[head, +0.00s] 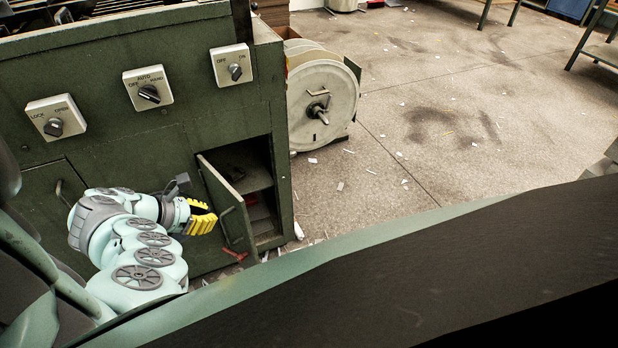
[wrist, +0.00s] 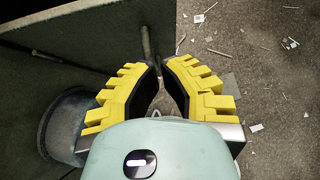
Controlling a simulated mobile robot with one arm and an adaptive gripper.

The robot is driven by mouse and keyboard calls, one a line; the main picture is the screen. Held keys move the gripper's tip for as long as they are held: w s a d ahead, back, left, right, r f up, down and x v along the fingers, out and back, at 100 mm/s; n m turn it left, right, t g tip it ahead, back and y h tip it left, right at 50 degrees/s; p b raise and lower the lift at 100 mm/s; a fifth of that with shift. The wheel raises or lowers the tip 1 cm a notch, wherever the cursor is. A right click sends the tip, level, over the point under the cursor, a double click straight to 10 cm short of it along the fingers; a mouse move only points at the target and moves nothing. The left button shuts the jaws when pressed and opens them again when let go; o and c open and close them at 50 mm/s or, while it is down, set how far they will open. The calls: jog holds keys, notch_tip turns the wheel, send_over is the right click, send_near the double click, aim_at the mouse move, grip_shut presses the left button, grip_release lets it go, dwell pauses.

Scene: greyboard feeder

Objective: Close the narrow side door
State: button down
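The narrow side door (head: 219,199) is a green panel on the front of the green machine. It stands swung open, showing a dark compartment with a shelf (head: 254,181). Its bar handle (head: 228,226) is on the outer face. My gripper (head: 207,219) has yellow ribbed fingers and is just left of the door, near the handle. In the wrist view, the fingers (wrist: 160,66) have a gap between their tips and hold nothing. A green panel (wrist: 85,38) and a thin upright bar (wrist: 147,42), seemingly the handle, lie just beyond the tips; contact is unclear.
Switches (head: 148,90) line the machine front (head: 100,125) above my arm. Another closed door with a handle (head: 62,190) is at left. A large reel (head: 322,103) stands right of the compartment. A red item (head: 237,255) lies below the door. Scrap-littered floor (head: 400,150) opens out at right.

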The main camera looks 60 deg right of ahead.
aim_at(237, 208)
jog(key=d, duration=0.1)
jog(key=d+f, duration=0.1)
jog(key=s+d, duration=0.1)
jog(key=d, duration=0.1)
jog(key=shift+f, duration=0.2)
jog(key=shift+s+d, duration=0.15)
jog(key=shift+d, duration=0.45)
jog(key=shift+r, duration=0.1)
